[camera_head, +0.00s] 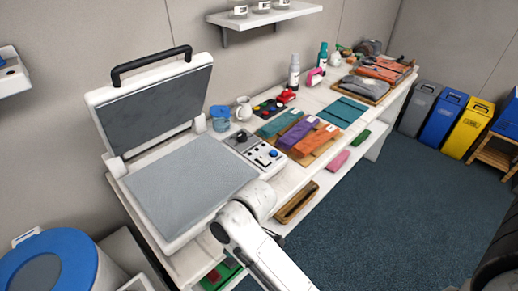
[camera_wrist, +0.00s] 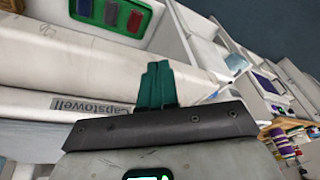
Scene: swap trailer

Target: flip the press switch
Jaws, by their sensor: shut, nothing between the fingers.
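The press (camera_head: 190,185) stands open on the bench at the left of the head view, its dark-faced lid (camera_head: 150,105) raised. A grey control box (camera_head: 238,142) with a blue knob and small black and white switches sits at its right side. I cannot tell which one is the press switch or how it is set. My gripper (camera_wrist: 156,85) shows in the wrist view with its green fingers together and empty. Beyond it is a white surface with a "Capstowell" label (camera_wrist: 83,104). The head view shows my white arm in front of the press, with the fingers hidden.
Folded coloured cloths (camera_head: 312,137), a blue cup (camera_head: 220,118), a white mug (camera_head: 244,108) and bottles (camera_head: 294,72) crowd the bench. A lower shelf holds a wooden tray (camera_head: 297,203). A blue-lidded bin (camera_head: 45,265) is at lower left. Blue carpet is open at right.

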